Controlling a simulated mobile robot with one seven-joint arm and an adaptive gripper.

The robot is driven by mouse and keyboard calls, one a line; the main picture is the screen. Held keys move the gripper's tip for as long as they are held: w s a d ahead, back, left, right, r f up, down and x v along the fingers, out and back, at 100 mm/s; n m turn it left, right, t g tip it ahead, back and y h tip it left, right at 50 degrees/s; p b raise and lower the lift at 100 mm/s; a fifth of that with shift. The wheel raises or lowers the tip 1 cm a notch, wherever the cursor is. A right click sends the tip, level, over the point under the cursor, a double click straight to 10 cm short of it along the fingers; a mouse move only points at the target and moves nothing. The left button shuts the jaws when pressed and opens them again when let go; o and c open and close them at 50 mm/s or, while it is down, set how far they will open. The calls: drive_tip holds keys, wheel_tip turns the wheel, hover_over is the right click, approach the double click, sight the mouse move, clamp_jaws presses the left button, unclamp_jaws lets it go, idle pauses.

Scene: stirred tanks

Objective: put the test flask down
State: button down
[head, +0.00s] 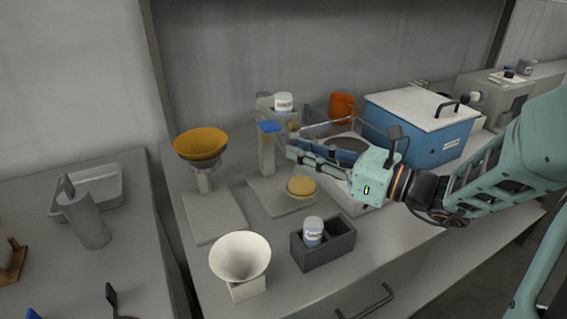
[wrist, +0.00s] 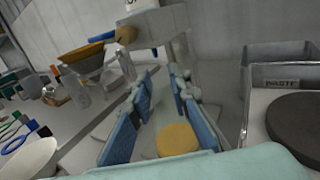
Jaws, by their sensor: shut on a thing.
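My gripper (head: 290,148) reaches in from the right, above a grey stand base (head: 262,208) with a round yellow pad (head: 301,186). In the wrist view, the gripper (wrist: 160,105) has its blue-padded fingers apart around something clear and faint, which I take to be the test flask; its outline is hard to make out. The yellow pad (wrist: 178,140) shows below and between the fingers. The stand's upright post (head: 266,156) with a blue top is beside the fingertips in the head view. I cannot tell any contact between the flask and the stand.
A dark rack (head: 322,254) with a labelled bottle (head: 313,230) stands in front, beside a white funnel (head: 240,256). An orange bowl (head: 201,145) is at left. A blue box (head: 428,138) stands behind my arm. The wrist view shows a WASTE bin (wrist: 290,82) and dark disc (wrist: 300,122) at right.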

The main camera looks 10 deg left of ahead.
drive_tip(key=a+f, duration=0.1)
drive_tip(key=w+a+f+b, duration=0.1)
drive_tip(key=a, duration=0.1)
drive_tip(key=w+a+f, duration=0.1)
drive_tip(key=shift+a, duration=0.15)
drive_tip(key=shift+s, duration=0.1)
drive_tip(key=shift+f, duration=0.2)
drive_tip(key=c, duration=1.8)
unclamp_jaws()
drive_tip(key=shift+r, duration=0.1)
drive_tip(key=p+v, duration=0.1)
drive_tip(key=v, duration=1.1)
drive_tip(key=shift+p, duration=0.35)
